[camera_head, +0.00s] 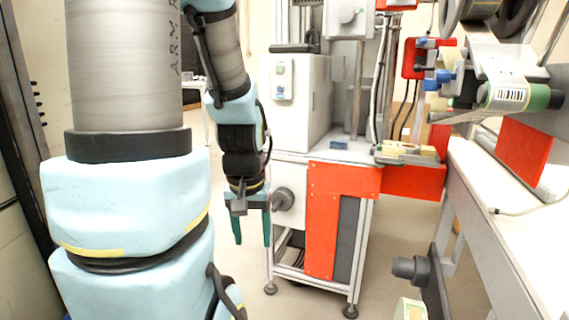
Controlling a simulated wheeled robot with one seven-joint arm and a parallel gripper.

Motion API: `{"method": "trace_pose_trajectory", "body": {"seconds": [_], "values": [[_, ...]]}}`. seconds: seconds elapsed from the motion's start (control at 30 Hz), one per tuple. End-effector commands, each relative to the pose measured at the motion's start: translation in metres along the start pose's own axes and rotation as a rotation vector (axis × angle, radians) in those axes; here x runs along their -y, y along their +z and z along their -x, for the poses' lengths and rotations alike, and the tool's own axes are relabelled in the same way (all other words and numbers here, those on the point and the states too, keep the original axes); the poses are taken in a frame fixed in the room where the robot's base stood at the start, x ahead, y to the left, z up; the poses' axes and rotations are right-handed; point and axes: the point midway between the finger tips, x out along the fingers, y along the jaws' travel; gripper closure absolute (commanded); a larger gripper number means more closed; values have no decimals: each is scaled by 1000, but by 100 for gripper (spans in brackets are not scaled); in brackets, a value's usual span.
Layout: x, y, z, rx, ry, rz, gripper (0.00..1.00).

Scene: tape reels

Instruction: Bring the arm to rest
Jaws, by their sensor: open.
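My arm (125,205) fills the left of the head view, with light blue joint covers and a grey link. Its far part bends down in the middle of the picture. My gripper (252,232) hangs there pointing down, with its two green fingers apart and nothing between them. It shows in front of the left side of the machine stand, in free air above the floor. I cannot tell how far it is from the stand.
A machine with a white cabinet (301,100) and orange panels (330,222) stands in the middle. A white table (508,215) is on the right, with a labelled reel (512,96) above it. A dark frame (18,110) stands at the far left. Open floor (235,270) shows below my gripper.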

Motion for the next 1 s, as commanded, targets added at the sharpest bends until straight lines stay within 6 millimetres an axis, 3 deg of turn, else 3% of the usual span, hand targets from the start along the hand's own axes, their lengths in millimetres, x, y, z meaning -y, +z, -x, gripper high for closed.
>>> {"method": "trace_pose_trajectory", "body": {"seconds": [0.03, 0.5, 0.7, 1.0], "values": [[0, -5, 32, 0, 0, 0, 40], [-1, -24, 170, -1, 0, -1, 40], [-1, -28, 200, -1, 0, -1, 40], [-1, -28, 202, -1, 0, -1, 40]]}}
